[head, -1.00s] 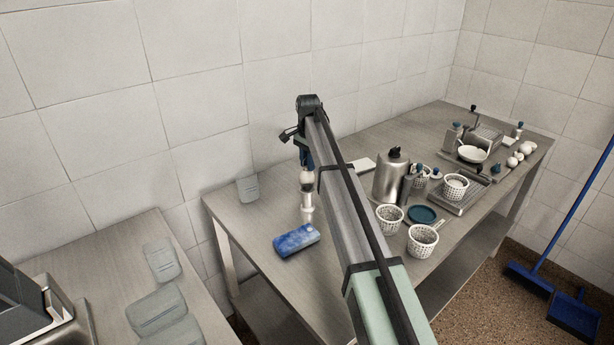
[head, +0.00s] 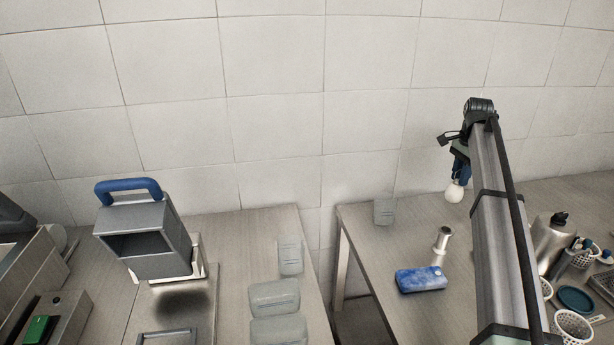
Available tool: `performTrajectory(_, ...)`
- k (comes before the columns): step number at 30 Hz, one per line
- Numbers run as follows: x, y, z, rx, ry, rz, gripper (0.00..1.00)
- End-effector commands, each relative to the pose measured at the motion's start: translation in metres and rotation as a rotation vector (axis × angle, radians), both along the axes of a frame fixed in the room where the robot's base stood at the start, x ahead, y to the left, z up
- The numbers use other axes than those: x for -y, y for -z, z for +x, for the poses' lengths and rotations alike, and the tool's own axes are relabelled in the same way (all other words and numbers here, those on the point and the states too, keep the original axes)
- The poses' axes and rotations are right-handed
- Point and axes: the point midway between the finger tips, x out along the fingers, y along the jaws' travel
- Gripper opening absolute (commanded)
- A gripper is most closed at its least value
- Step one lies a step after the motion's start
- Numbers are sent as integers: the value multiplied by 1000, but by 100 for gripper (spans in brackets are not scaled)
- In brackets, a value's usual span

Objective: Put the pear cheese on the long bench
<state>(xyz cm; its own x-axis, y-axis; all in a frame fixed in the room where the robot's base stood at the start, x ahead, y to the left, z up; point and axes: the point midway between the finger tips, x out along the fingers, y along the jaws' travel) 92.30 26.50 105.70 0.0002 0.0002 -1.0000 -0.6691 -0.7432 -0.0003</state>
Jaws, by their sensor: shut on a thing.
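The pear cheese (head: 454,192) is a small pale, rounded body hanging from my gripper (head: 459,176). My gripper has blue fingers and is shut on its top. It holds the cheese in the air above the right-hand bench (head: 385,244), up and slightly right of a short metal cylinder (head: 441,241). The fingertips are small and partly hidden by the cheese and the wrist. The right-hand bench runs out of the picture to the right. Another bench (head: 236,231) stands at the left, across a narrow gap; I cannot tell which is the long bench.
A blue mottled block (head: 421,280) and an upright grey container (head: 384,211) are on the right-hand bench. Baskets (head: 573,328) and a metal canister (head: 551,243) crowd its right. The left bench carries a blue-handled machine (head: 150,235) and clear containers (head: 274,297).

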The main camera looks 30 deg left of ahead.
Motion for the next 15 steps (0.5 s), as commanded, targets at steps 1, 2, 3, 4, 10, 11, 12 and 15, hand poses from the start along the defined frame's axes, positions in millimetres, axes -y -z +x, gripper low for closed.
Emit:
performTrajectory(1,0,-2,0,0,0,0,0)
performTrajectory(2,0,-3,0,0,0,0,0)
performTrajectory(3,0,-5,0,0,0,0,0)
performTrajectory(4,0,-8,0,1,0,1,0)
performTrajectory(10,0,-42,1,2,0,1,0)
performTrajectory(11,0,-48,1,1,0,0,0)
performTrajectory(12,0,-56,2,1,0,0,0)
performTrajectory(15,0,-73,1,2,0,1,0)
